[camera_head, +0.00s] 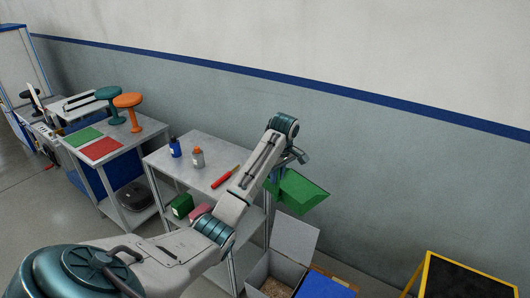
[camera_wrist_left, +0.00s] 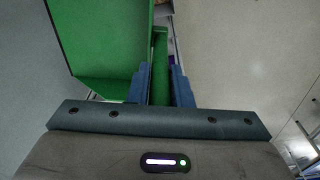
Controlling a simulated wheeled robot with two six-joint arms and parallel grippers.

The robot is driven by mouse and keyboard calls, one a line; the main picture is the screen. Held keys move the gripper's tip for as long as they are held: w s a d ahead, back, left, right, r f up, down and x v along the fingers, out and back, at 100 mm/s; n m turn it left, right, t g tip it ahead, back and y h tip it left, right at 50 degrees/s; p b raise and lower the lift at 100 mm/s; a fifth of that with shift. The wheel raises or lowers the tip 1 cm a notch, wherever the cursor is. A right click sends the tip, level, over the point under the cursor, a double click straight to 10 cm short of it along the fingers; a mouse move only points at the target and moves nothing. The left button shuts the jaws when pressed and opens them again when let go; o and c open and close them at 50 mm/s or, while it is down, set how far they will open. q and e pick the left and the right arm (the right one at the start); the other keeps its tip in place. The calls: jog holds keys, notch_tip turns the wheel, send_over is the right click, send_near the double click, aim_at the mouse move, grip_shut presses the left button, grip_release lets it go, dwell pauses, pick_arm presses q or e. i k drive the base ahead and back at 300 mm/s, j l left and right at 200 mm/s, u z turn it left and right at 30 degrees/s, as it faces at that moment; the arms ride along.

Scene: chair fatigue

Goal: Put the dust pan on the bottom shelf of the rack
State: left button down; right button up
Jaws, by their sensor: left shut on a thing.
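The green dust pan (camera_head: 300,190) hangs in the air by the right end of the metal rack (camera_head: 165,165), above an open box. My left gripper (camera_head: 276,176) is shut on it; its jaws are partly hidden in the head view. In the left wrist view the green handle (camera_wrist_left: 160,70) lies between the two blue fingers of my left gripper (camera_wrist_left: 160,84), with the pan body (camera_wrist_left: 105,40) to the left. The rack's lower shelf holds a green box (camera_head: 182,205) and a pink item (camera_head: 200,210). My arm hides part of the rack. My right gripper is not in view.
A blue bottle (camera_head: 175,148), an orange-capped bottle (camera_head: 197,157) and a red tool (camera_head: 225,177) are on the rack's top. An open box (camera_head: 295,238) stands beside the rack. A yellow-framed board (camera_head: 465,278) stands at the lower right.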

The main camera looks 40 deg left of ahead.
aim_at(226, 271)
jog(key=z, duration=0.45)
jog(key=j+z, duration=0.15)
jog(key=z, duration=0.8)
jog(key=j+z, duration=0.1)
jog(key=z, duration=0.4)
jog(key=k+j+z, duration=0.1)
jog(key=z, duration=0.3)
jog(key=k+j+z, duration=0.1)
jog(key=z, duration=0.35)
jog(key=k+z, duration=0.15)
jog(key=z, duration=0.25)
jog(key=k+z, duration=0.8)
jog(key=k, duration=0.1)
jog(key=u, duration=0.5)
jog(key=j+u, duration=0.1)
jog(key=u, duration=0.85)
jog(key=j+u, duration=0.15)
jog(key=u, duration=0.85)
jog(key=j+u, duration=0.15)
jog(key=u, duration=0.85)
jog(key=j+u, duration=0.1)
jog(key=u, duration=0.25)
jog(key=i+j+u, duration=0.1)
jog(key=u, duration=0.25)
jog(key=j+u, duration=0.1)
jog(key=u, duration=0.25)
